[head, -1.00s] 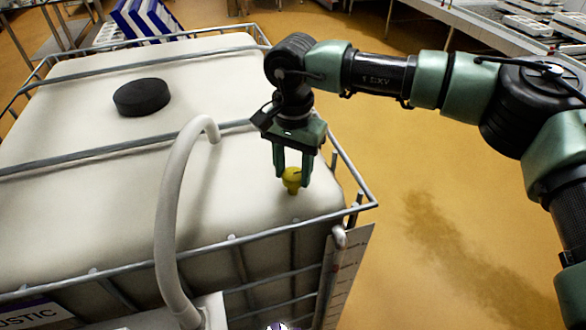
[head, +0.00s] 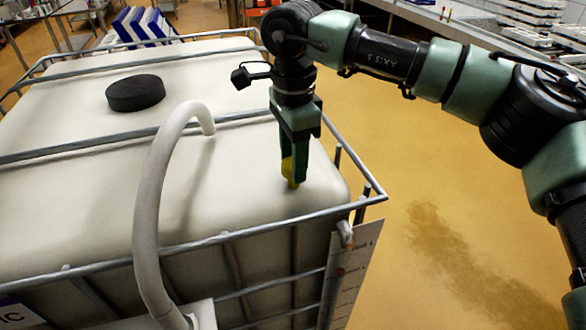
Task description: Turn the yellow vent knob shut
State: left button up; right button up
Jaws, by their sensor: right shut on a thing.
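The yellow vent knob (head: 288,167) stands on the top of the white tank (head: 235,190), near its right front corner. My right gripper (head: 294,172) points straight down and is shut on the knob. The fingers are seen nearly edge-on and hide much of it; a yellow strip shows on their left side and a little below them. My left gripper is not in the head view.
A metal cage (head: 250,235) runs around the tank, with a rail close in front of and to the right of the knob. A pale hose (head: 152,190) arches up left of it. A black lid (head: 136,93) sits further back. The yellow floor at right is open.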

jog(key=m+b, duration=0.1)
jog(key=m, duration=0.1)
jog(key=m+b, duration=0.1)
jog(key=m, duration=0.1)
jog(key=shift+f+m, duration=0.2)
jog(key=shift+m, duration=0.1)
jog(key=shift+r+m+b, duration=0.1)
jog(key=shift+m+b, duration=1.15)
jog(key=shift+m, duration=1.35)
jog(key=o, duration=1.4)
notch_tip(320, 180, up, 8)
jog(key=shift+f+b, duration=0.1)
jog(key=shift+b, duration=0.3)
